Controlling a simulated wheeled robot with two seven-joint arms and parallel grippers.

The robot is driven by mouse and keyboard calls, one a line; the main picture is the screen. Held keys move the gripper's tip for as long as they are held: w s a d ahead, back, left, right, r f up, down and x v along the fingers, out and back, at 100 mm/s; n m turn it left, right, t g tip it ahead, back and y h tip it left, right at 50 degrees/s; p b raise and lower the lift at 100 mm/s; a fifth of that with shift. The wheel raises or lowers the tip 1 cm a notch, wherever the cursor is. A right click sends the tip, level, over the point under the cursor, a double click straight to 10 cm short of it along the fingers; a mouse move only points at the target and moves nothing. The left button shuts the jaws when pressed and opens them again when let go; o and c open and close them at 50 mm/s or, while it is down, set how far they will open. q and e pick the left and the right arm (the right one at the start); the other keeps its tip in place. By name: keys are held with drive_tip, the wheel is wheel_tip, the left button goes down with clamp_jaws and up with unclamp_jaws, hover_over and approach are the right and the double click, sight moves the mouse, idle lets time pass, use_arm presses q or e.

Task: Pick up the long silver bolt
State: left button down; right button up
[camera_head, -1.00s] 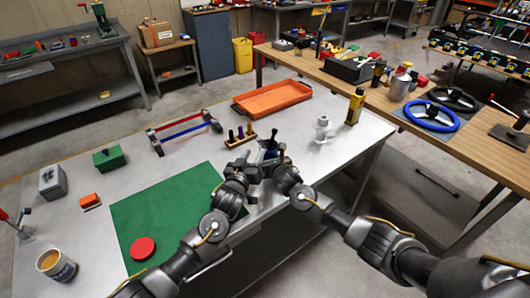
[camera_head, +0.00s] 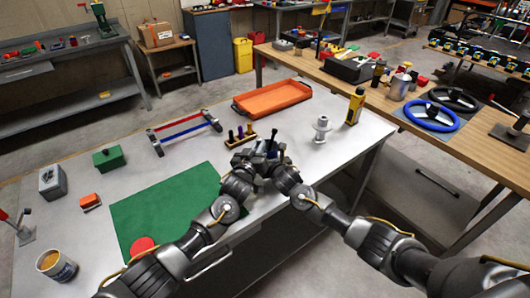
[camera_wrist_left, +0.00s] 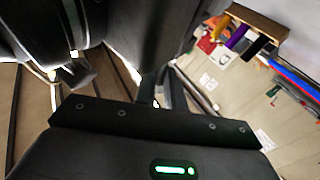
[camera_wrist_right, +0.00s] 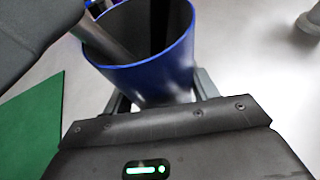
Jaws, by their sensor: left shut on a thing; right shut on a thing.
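My right gripper (camera_wrist_right: 160,100) is shut on a dark blue cup (camera_wrist_right: 150,72), held above the front of the grey table; the cup also shows in the head view (camera_head: 269,146). My left gripper (camera_head: 250,158) is close beside it on the left. A slanting grey rod, seemingly the long silver bolt (camera_wrist_right: 106,42), reaches into the cup's mouth in the right wrist view. In the left wrist view a thin pale rod (camera_wrist_left: 195,90) shows beyond the left gripper (camera_wrist_left: 165,92), which is shut. The bolt's lower end and the exact grip on it are hidden.
A wooden block with coloured pegs (camera_head: 240,138) stands just behind the grippers. A white spool-like part (camera_head: 322,129) and a yellow bottle (camera_head: 355,106) stand to the right. An orange tray (camera_head: 272,98) lies behind. A green mat (camera_head: 165,205) lies front left.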

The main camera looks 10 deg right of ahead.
use_arm(q)
drive_tip(key=shift+r, duration=0.15)
wheel_tip(320, 180, up, 18)
idle(0.6)
use_arm(e)
drive_tip(key=o, duration=1.1)
